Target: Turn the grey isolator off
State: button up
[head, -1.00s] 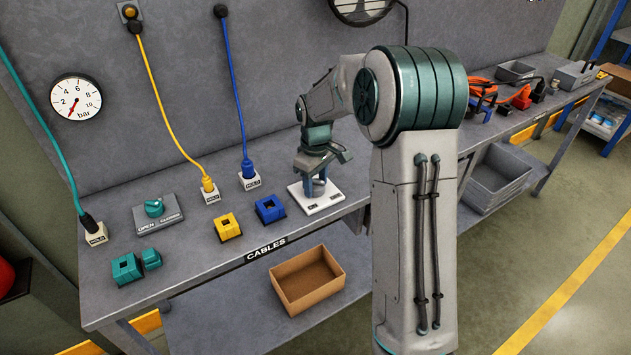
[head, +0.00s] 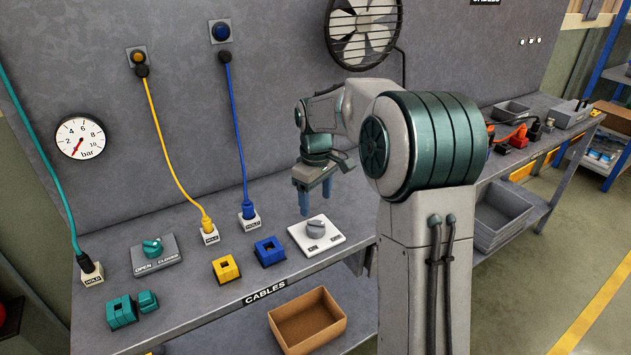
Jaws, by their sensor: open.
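The grey isolator is a grey rotary knob (head: 317,229) on a white plate (head: 300,241) lying on the bench. Small dark labels sit on the plate's near side, too small to read. Which label the knob points to I cannot tell. My gripper (head: 316,200) hangs fingers down above the knob, apart from it. Its two blue fingers are open with nothing between them.
A teal knob (head: 153,247) on a grey OPEN/CLOSED plate sits left. Yellow (head: 226,268), blue (head: 269,251) and teal (head: 121,311) blocks stand along the bench. Yellow (head: 174,155) and blue (head: 239,140) cables hang behind. A cardboard box (head: 307,321) is below.

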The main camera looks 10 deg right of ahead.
notch_tip(320, 180, up, 6)
jog(key=shift+f, duration=0.25)
jog(key=s+f+m+t, duration=0.1)
jog(key=s+m, duration=0.2)
jog(key=s, duration=1.1)
jog(key=s+f+m+t, duration=0.2)
jog(key=s+m, duration=0.2)
jog(key=s, duration=0.9)
jog(key=shift+s+f+m, duration=0.3)
jog(key=shift+s, duration=0.1)
